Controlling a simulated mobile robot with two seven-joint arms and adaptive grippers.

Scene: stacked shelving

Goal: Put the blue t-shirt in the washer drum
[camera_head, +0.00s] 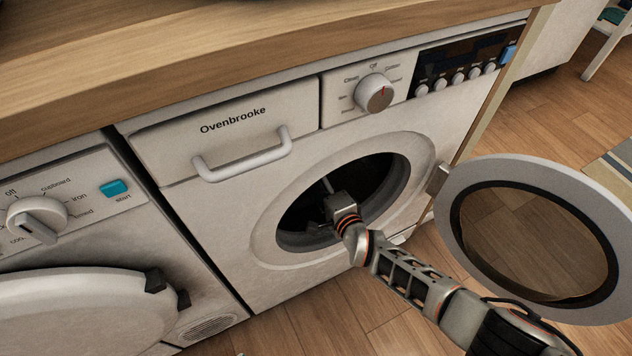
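The white washer, labelled Ovenbrooke, has a dark round drum opening (372,180) in its front. Its round door (467,250) is swung wide open to the right. My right arm comes in from the lower right, and my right gripper (328,207) is at the drum opening, with its fingers reaching into the dark inside. The fingers are too dark and small to tell whether they are open or shut. I see no blue t-shirt; the depth of the drum is in shadow and partly hidden by the gripper. My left gripper is not in view.
A wooden countertop (200,55) runs above the machines. A second white machine (85,265) with a closed round door stands at the left. The washer has a handled drawer (225,135), a dial (374,93) and buttons. The wooden floor (345,325) in front is clear.

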